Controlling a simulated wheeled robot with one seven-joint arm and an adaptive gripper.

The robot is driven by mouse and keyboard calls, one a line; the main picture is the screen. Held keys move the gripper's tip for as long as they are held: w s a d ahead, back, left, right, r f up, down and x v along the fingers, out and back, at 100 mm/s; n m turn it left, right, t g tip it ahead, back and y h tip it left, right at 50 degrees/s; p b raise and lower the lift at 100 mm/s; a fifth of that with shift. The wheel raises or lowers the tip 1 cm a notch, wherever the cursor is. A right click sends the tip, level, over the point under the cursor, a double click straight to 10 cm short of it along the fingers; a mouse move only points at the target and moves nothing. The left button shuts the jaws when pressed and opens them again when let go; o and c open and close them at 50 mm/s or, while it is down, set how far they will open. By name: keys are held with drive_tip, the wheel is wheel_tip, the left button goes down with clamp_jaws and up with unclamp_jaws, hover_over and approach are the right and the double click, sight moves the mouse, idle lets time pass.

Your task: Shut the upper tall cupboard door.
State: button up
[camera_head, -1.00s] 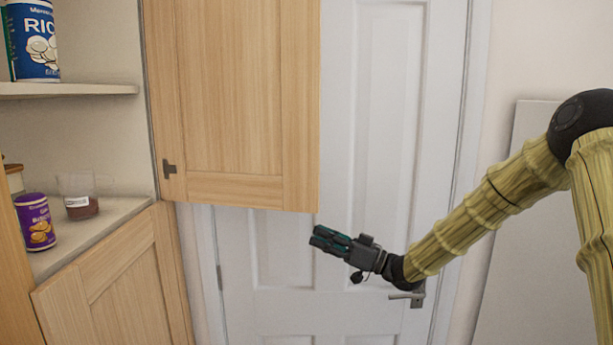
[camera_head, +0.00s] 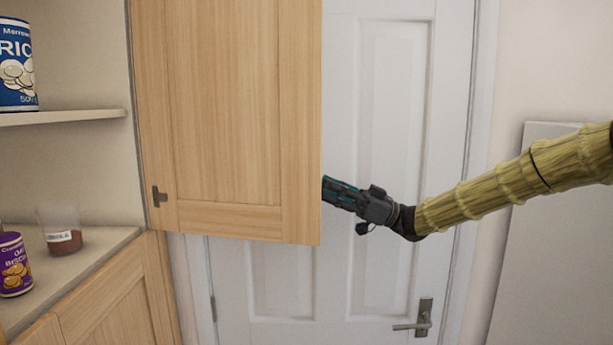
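The upper tall cupboard door (camera_head: 225,120) is light wood with a recessed panel and stands open, in front of the white room door. A small dark metal fitting (camera_head: 159,196) sits at its lower left. My gripper (camera_head: 328,190) is at the door's lower right edge. Its fingertips reach the edge and are partly hidden behind the panel. I cannot tell whether they touch the wood. How far apart the fingers are is not clear.
The open cupboard shelves at left hold a blue rice can (camera_head: 16,62), a purple biscuit can (camera_head: 13,264) and a glass (camera_head: 61,230). A lower wooden door (camera_head: 115,300) is below. The white room door (camera_head: 385,100) has a metal handle (camera_head: 415,322).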

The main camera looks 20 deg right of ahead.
sight(307, 182)
drive_tip(key=p+x, duration=0.2)
drive_tip(key=x, duration=0.3)
drive_tip(key=shift+w+a, duration=0.25)
drive_tip(key=shift+a, duration=0.15)
drive_tip(key=shift+w, duration=0.1)
clamp_jaws()
